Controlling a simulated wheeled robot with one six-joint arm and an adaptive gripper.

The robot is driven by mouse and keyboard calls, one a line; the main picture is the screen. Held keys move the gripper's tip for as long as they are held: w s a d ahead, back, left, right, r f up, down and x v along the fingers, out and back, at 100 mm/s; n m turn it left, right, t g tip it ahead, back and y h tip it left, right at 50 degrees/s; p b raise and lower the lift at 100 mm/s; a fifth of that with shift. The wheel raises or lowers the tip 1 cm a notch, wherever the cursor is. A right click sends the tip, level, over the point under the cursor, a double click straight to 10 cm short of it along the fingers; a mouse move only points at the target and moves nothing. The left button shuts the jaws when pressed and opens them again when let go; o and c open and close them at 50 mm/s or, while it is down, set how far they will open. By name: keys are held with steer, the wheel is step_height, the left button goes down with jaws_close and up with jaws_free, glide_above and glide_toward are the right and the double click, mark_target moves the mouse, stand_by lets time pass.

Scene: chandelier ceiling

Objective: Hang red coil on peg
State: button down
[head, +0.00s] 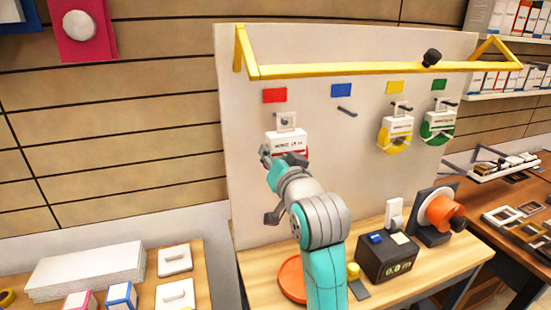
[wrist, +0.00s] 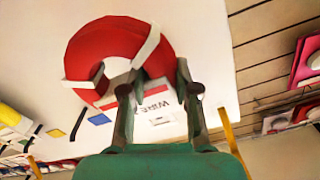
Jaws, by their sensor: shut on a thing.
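The red coil (wrist: 118,45) is a thick red ring with white straps and a white label card (wrist: 160,105), seen upside down in the wrist view. My gripper (wrist: 155,82) is shut on it near the card. In the head view, the card (head: 287,143) is upright before the white board, below the red marker (head: 275,95). A small white hang tab (head: 286,122) with a dark hole sits above it. My gripper (head: 280,163) hides most of the red ring. I cannot tell whether a peg passes through the tab.
A bare peg (head: 347,112) is under the blue marker (head: 341,90). The yellow coil (head: 396,142) and green coil (head: 438,129) hang to its right. A yellow rail (head: 340,70) crosses above. A dark box with a display (head: 388,262) stands on the bench below.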

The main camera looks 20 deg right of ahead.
steer(key=shift+w, duration=1.35)
steer(key=shift+w+f, duration=0.45)
steer(key=shift+w, duration=0.1)
steer(key=c, duration=0.8)
jaws_free()
steer(key=shift+o, duration=0.2)
steer(key=shift+f, duration=0.1)
